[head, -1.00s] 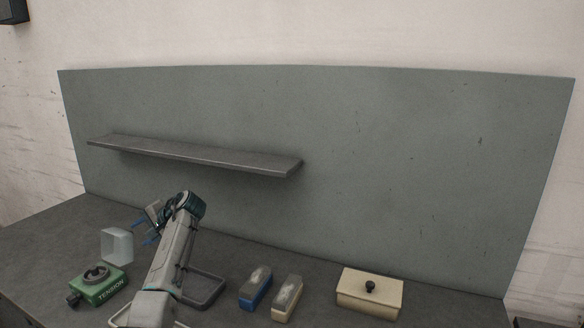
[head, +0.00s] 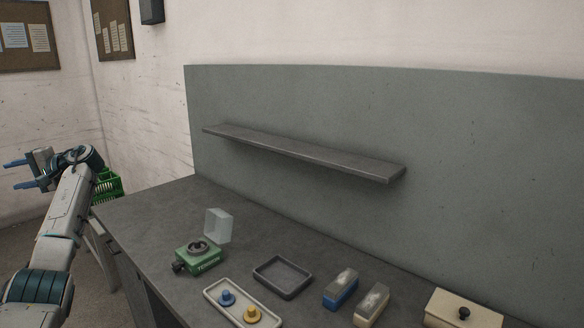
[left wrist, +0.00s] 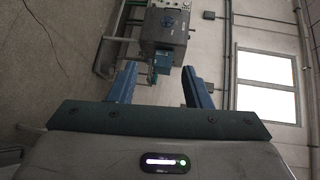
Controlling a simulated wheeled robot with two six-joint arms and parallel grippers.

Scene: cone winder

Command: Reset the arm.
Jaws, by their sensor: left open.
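My left gripper (head: 22,174) is at the far left of the head view, out beyond the left end of the workbench. Its two blue fingers point left and are apart, with nothing between them. In the left wrist view the blue fingers (left wrist: 161,88) are also spread and empty. A grey machine (left wrist: 165,30) shows beyond them, some way off. My right gripper is in neither view.
The workbench (head: 150,215) holds a green tension unit (head: 198,257) with a clear cover, a light tray (head: 212,291) with a blue and a yellow knobbed piece, an empty dark tray (head: 283,290), two brushes (head: 341,288) (head: 372,305) and a cream box (head: 450,312). A green crate (head: 108,186) stands behind my left arm.

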